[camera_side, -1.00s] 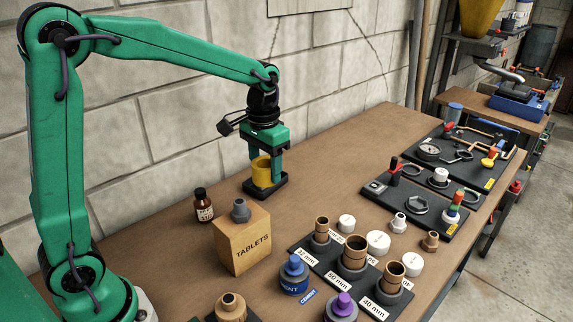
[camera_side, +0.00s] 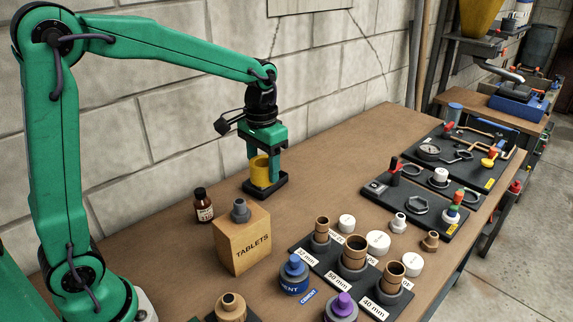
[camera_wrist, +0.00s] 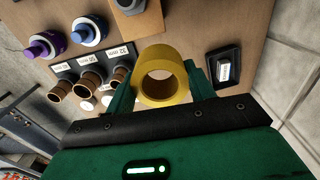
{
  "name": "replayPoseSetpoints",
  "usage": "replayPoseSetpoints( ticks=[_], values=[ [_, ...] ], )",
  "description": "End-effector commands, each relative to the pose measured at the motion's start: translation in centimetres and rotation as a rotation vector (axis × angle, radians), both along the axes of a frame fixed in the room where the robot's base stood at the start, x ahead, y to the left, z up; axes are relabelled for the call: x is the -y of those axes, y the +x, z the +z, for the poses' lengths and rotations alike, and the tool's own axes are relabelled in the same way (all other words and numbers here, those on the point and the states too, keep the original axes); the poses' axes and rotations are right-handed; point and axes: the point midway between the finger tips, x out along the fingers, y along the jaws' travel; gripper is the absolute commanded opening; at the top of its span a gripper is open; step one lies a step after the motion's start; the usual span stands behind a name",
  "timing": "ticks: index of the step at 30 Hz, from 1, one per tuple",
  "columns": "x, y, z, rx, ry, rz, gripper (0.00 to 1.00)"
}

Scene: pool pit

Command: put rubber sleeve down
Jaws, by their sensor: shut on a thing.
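The rubber sleeve is taken to be the yellow ring (camera_side: 260,174), a short hollow cylinder standing upright. My gripper (camera_side: 263,165) points down with its green fingers either side of the sleeve and is shut on it. In the side view the sleeve's lower end is at a small black base (camera_side: 279,186) near the wall. I cannot tell whether it rests on the base or hangs just above it. In the wrist view the sleeve (camera_wrist: 163,93) is between the fingers, its open bore facing the camera.
A tablets box (camera_side: 240,245) with a grey fitting on top and a small brown bottle (camera_side: 203,205) stand at the left front. Pipe stubs on a black rack (camera_side: 335,262) and white caps are in front. Tool boards (camera_side: 425,200) lie to the right. The bench between is clear.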

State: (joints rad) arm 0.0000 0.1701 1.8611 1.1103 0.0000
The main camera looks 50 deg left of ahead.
Motion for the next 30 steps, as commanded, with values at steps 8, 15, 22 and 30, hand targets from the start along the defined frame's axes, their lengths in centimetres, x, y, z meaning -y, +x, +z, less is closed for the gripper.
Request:
replayPoseSetpoints(
  ticks=[8,15,22,30],
  values=[
    [1.5,0.3,-0.8,0.0,0.0,-0.004,0.22],
    [5.8,0.6,-3.3,-0.002,0.0,-0.008,0.22],
    [10.3,0.4,-5.8,-0.001,0.0,-0.006,0.22],
    [12.4,0.0,-7.0,0.0,0.0,-0.001,0.22]
  ],
)
